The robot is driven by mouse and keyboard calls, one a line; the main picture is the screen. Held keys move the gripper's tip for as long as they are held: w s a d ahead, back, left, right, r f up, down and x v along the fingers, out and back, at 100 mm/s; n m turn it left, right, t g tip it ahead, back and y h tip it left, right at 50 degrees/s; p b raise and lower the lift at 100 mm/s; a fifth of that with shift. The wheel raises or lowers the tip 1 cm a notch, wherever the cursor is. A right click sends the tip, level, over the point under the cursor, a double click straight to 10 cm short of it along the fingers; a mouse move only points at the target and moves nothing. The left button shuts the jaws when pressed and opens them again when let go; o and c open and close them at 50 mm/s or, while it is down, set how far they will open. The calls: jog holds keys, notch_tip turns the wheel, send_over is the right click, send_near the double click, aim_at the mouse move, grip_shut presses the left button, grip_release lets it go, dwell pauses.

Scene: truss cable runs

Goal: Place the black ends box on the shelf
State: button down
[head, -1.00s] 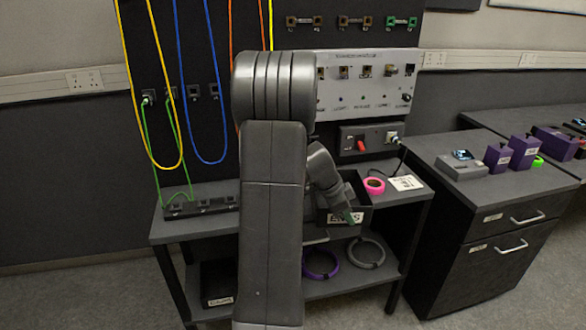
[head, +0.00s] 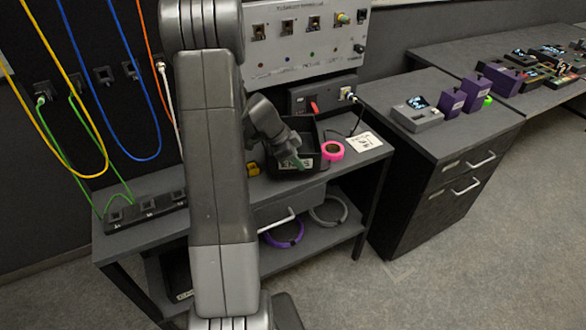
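The black ends box (head: 309,134) is an open-topped bin with a white ENDS label on its front. It appears to sit on the bench top (head: 262,187), near the front edge. My gripper (head: 294,158) reaches down at the box's left front side, overlapping it in the picture. Its finger gap is too small and dark to tell if it grips the wall. The lower shelf (head: 318,238) under the bench holds a purple ring (head: 284,243) and a grey ring (head: 328,221). My arm hides part of the bench and shelf.
A pink tape roll (head: 332,151) and a white card (head: 364,142) lie right of the box. Another black labelled bin (head: 178,275) is at the shelf's left. A drawer cabinet (head: 440,190) stands to the right.

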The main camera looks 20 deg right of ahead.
aim_at(299, 171)
notch_tip(299, 171, down, 4)
jog(key=shift+r, duration=0.2)
jog(key=shift+f, duration=0.1)
jog(key=shift+f, duration=0.2)
jog(key=c, duration=1.6)
grip_release()
jog(key=shift+c, duration=0.2)
jog(key=shift+r, duration=0.15)
jog(key=shift+r+p, duration=0.2)
jog(key=shift+p, duration=0.15)
jog(key=b+v, duration=0.2)
jog(key=v, duration=0.9)
jog(key=shift+w+a+r, duration=0.1)
jog(key=shift+a+r, duration=0.1)
jog(key=shift+r, duration=0.15)
